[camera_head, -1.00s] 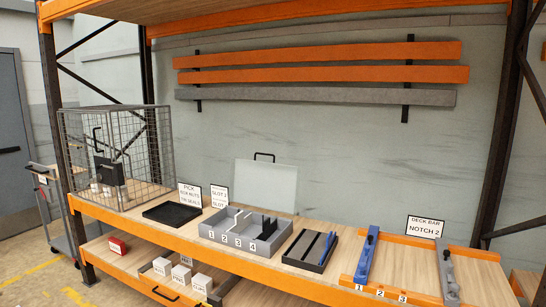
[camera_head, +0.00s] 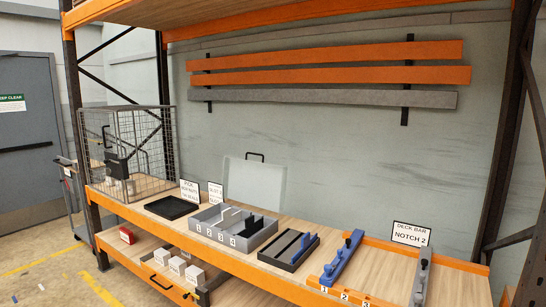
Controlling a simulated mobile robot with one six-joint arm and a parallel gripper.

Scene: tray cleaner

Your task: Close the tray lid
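The grey tray (camera_head: 219,238) sits on the wooden shelf deck, with compartments numbered along its front edge. Black and white dividers stand inside it. Its pale, see-through lid (camera_head: 254,184) stands open and nearly upright at the tray's back edge, with a black handle (camera_head: 255,156) on its top edge. The lower edge of the lid is hidden behind the tray wall. My gripper is not in view.
A wire cage (camera_head: 127,150) and a black shallow tray (camera_head: 172,207) stand left of the tray. A dark rack with a blue piece (camera_head: 288,250) and orange-framed blue bar (camera_head: 343,258) lie right. Small signs (camera_head: 190,191) stand behind.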

